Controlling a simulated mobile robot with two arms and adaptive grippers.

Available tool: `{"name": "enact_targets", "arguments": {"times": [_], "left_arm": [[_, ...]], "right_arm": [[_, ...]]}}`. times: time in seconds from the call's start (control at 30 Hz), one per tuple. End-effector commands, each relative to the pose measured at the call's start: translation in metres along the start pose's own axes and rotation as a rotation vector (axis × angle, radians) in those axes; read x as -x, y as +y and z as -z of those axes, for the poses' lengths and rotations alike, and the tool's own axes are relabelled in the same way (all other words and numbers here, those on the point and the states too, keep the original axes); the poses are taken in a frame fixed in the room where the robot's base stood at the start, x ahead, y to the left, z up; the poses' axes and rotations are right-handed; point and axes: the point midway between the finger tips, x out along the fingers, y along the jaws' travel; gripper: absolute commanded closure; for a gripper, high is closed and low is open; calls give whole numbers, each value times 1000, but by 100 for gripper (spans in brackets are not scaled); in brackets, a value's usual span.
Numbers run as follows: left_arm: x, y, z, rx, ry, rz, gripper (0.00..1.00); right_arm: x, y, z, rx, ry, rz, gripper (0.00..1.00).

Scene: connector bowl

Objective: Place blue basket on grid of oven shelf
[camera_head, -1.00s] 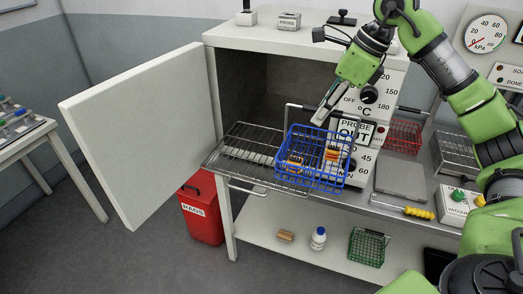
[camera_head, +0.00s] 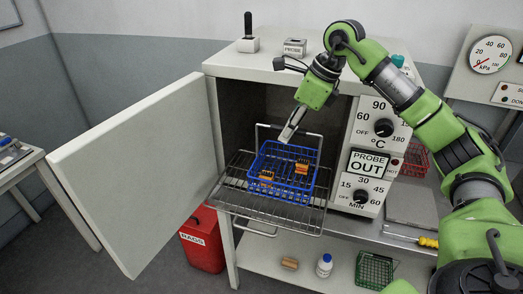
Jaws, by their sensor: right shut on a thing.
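The blue basket (camera_head: 269,190) is a wire basket with a tall grey handle and small orange-and-black parts inside. It is over the pulled-out wire grid of the oven shelf (camera_head: 232,192) in front of the open oven (camera_head: 262,110). It looks level. Whether it touches the grid or hangs just above it I cannot tell. My right gripper (camera_head: 288,134) is above the basket, shut on its handle. The fingertips are small in this view. My left gripper is not in view.
The oven door (camera_head: 135,175) stands wide open to the left. The control panel (camera_head: 375,150) is close to the right of the basket. A red rags bin (camera_head: 203,240) stands below. A green basket (camera_head: 375,270) and a white bottle (camera_head: 324,265) are on the lower shelf.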

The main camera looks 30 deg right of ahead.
Motion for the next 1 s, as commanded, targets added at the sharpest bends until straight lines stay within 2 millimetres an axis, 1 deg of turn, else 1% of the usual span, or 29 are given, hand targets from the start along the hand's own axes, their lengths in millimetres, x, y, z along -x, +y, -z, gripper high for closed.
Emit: {"name": "enact_targets", "arguments": {"times": [0.03, 0.17, 0.3, 0.4, 0.53, 0.67, 0.77, 0.9, 1.0], "left_arm": [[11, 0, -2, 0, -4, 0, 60], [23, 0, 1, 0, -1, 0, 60], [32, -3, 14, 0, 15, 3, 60], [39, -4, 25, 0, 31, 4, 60], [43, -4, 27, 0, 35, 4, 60], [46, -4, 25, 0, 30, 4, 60], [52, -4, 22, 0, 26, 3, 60], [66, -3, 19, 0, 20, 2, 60], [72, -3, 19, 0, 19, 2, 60]], "right_arm": [[-3, -2, -11, 1, -3, -4, 100], [-23, -9, -30, 0, -2, -3, 100], [-52, -14, -35, -1, 0, -3, 100], [-69, -18, -40, -1, -1, -3, 100], [-83, -21, -44, -1, -3, 0, 100], [-90, -22, -45, -1, -2, 0, 100], [-100, -24, -49, 0, -1, -1, 100], [-113, -23, -40, -2, 1, -1, 100], [-121, -24, -37, -3, 0, 0, 100]]}}
